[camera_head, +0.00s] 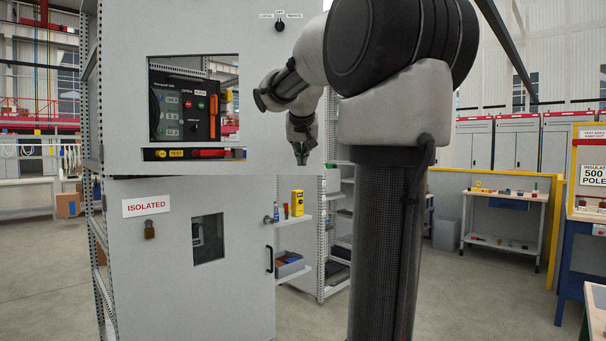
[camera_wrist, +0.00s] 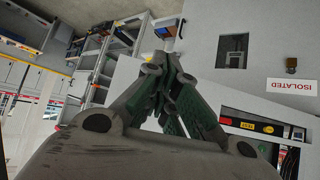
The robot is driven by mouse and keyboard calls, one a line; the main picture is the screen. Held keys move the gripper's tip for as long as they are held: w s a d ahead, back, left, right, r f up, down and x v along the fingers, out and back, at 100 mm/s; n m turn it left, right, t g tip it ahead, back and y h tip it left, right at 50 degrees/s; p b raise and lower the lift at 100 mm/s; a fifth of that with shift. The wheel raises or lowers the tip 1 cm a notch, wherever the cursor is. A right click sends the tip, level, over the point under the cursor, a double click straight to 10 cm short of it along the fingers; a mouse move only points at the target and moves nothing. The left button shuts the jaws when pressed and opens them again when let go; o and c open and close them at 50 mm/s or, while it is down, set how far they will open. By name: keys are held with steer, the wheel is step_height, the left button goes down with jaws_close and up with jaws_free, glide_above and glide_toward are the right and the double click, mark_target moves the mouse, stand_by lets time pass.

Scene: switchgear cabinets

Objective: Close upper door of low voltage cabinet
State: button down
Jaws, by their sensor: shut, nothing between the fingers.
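The upper door (camera_head: 270,100) of the grey cabinet has a window showing a black breaker panel (camera_head: 185,110). Its free edge reaches further right than the lower door (camera_head: 160,265), so it appears to stand ajar. It also shows slanting across the wrist view (camera_wrist: 205,92). My gripper (camera_head: 301,158) points downward by the upper door's right edge in the head view. In the wrist view my gripper's fingers (camera_wrist: 168,75) are shut and empty. Any contact with the door cannot be told. No handle on the upper door is visible.
The lower door looks closed and bears an ISOLATED sign (camera_head: 147,206), a padlock (camera_head: 150,230) and a black handle (camera_head: 269,258). Open floor lies further right, before a workbench (camera_head: 505,205).

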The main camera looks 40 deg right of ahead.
steer(key=w+d+r+x, duration=0.1)
steer(key=r+x, duration=0.1)
steer(key=x, duration=1.1)
steer(key=shift+w, duration=0.25)
steer(key=shift+d, duration=0.1)
